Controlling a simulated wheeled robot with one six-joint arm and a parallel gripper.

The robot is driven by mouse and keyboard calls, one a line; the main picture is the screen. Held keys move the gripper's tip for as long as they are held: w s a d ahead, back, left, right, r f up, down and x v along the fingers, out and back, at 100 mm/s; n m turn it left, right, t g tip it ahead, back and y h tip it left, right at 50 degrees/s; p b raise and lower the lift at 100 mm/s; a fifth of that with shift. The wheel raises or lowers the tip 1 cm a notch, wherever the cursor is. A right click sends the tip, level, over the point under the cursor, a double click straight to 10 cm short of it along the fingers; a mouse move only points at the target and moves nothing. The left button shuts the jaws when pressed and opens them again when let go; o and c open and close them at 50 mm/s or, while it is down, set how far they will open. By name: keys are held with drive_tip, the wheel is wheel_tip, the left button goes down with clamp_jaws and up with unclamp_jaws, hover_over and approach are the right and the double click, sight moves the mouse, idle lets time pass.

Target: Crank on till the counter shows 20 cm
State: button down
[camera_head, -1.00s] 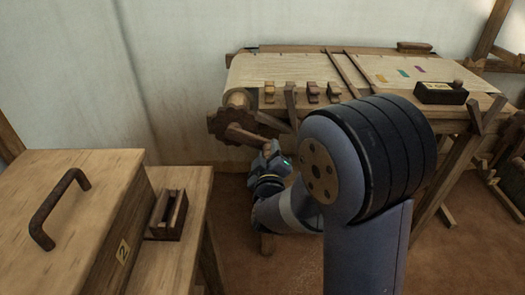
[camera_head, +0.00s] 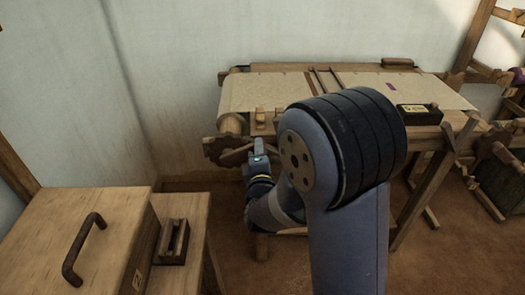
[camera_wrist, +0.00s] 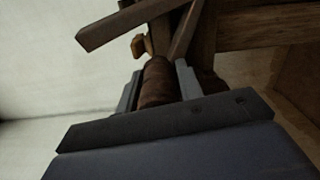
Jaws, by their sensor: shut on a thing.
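My gripper (camera_head: 259,146) is shut on the crank handle, at the left end of the loom. In the wrist view the handle (camera_wrist: 157,84) is a reddish-brown round grip between my two fingers. The crank arm (camera_head: 237,154) runs from the dark toothed wheel (camera_head: 214,150) towards my gripper, roughly level. The counter (camera_head: 418,113) is a dark box with a pale display on the loom's right side; its figures are too small to read. Pale cloth (camera_head: 262,93) lies across the loom, with a purple mark showing. My arm hides part of the cloth and loom front.
A wooden chest (camera_head: 55,215) with a dark handle stands at the lower left. A small open wooden box (camera_head: 172,242) sits on the bench beside it. Loom posts and a rack stand at the right. Bare floor shows between bench and loom.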

drive_tip(key=shift+a+r+n+p, duration=0.2)
drive_tip(key=shift+r+n+p, duration=0.2)
drive_tip(key=shift+r, duration=0.1)
drive_tip(key=shift+a+r+n+p, duration=0.2)
drive_tip(key=shift+r+n+p, duration=0.05)
drive_tip(key=shift+r+n, duration=0.2)
drive_tip(key=shift+w, duration=0.1)
drive_tip(key=c, duration=1.1)
unclamp_jaws()
drive_tip(key=shift+a+f, duration=0.1)
drive_tip(key=shift+o, duration=0.2)
drive_tip(key=shift+f, duration=0.1)
drive_tip(key=shift+s, duration=0.4)
drive_tip(key=s, duration=1)
drive_tip(key=shift+a, duration=0.15)
